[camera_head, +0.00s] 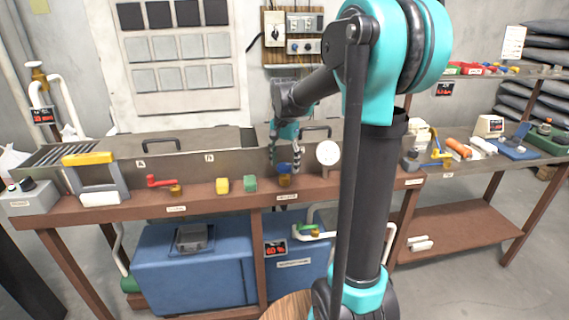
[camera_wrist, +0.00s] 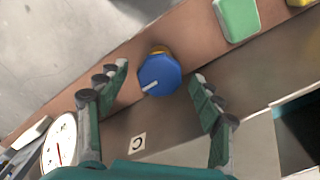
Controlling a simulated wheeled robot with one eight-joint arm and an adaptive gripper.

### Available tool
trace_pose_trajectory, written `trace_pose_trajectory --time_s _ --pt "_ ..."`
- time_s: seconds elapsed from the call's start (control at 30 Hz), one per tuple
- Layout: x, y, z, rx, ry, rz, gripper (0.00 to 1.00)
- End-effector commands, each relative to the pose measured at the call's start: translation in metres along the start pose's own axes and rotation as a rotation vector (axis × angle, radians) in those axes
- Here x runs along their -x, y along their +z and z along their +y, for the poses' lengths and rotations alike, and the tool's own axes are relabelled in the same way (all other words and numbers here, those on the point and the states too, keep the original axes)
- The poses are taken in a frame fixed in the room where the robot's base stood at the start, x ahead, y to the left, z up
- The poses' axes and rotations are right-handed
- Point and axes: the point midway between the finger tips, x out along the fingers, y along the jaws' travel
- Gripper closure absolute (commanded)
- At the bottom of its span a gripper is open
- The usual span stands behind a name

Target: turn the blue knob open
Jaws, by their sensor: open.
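The blue knob (camera_wrist: 161,78) is faceted, with a white line toward its lower-left edge and a brass-coloured part behind it. In the head view the blue knob (camera_head: 285,181) sits on the brown front ledge of the bench, just below my gripper (camera_head: 285,163). In the wrist view my gripper (camera_wrist: 160,73) is open, with one finger to each side of the knob and visible gaps between. I cannot tell how deep the fingertips reach. Part of the knob is hidden by the fingers in the head view.
A round white gauge (camera_head: 328,153) stands right of the knob. A green block (camera_head: 250,184) and a yellow block (camera_head: 222,185) are to its left, then a red-handled valve (camera_head: 162,182). A display (camera_head: 276,248) reading about 60 % hangs below.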

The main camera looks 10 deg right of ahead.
Motion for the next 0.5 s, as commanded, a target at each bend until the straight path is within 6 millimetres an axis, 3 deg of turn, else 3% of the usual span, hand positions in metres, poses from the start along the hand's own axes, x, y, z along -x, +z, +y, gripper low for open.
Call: trace_pose_trajectory --time_s 0.23,0.5 --pt "-0.0009 0.0 0.0 0.0 0.0 0.0 0.34" --pt "-0.0007 0.0 0.0 0.0 0.0 0.0 0.66"
